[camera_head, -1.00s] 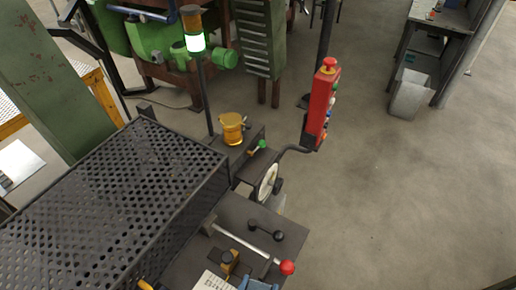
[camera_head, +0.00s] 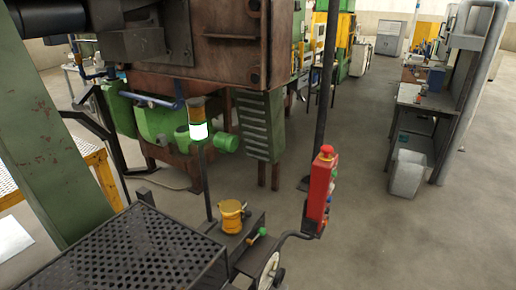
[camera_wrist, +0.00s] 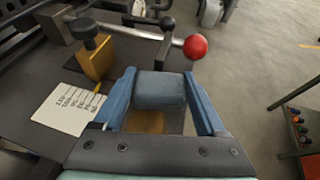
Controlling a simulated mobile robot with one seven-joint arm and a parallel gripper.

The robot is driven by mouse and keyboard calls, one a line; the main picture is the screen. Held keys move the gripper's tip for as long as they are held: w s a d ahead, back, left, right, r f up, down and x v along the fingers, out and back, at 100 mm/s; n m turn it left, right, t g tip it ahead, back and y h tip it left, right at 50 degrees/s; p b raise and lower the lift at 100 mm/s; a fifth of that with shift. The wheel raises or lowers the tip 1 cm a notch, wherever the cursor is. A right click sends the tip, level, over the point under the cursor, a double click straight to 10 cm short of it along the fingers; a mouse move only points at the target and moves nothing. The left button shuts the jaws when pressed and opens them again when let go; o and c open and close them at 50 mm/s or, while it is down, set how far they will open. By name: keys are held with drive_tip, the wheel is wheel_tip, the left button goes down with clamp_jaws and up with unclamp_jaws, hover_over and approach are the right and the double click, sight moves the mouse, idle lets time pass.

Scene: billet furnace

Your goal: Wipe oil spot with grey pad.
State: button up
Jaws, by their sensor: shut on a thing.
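My gripper (camera_wrist: 160,78) shows in the wrist view, with a blue finger on each side of a grey-blue pad (camera_wrist: 160,92). It is shut on the pad, which sits between the fingertips. An amber-brown patch (camera_wrist: 147,122) shows below the pad, between the fingers, on the dark machine top (camera_wrist: 62,140); it looks like the oil spot, partly hidden by the pad and gripper. I cannot tell whether the pad touches the surface. The head view does not show my gripper.
A lever with a red ball (camera_wrist: 195,47), a yellow block with a black knob (camera_wrist: 98,57) and a white label card (camera_wrist: 68,108) are near my gripper.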

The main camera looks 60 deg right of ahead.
drive_tip(key=shift+f+b, duration=0.7)
drive_tip(key=shift+f, duration=0.05)
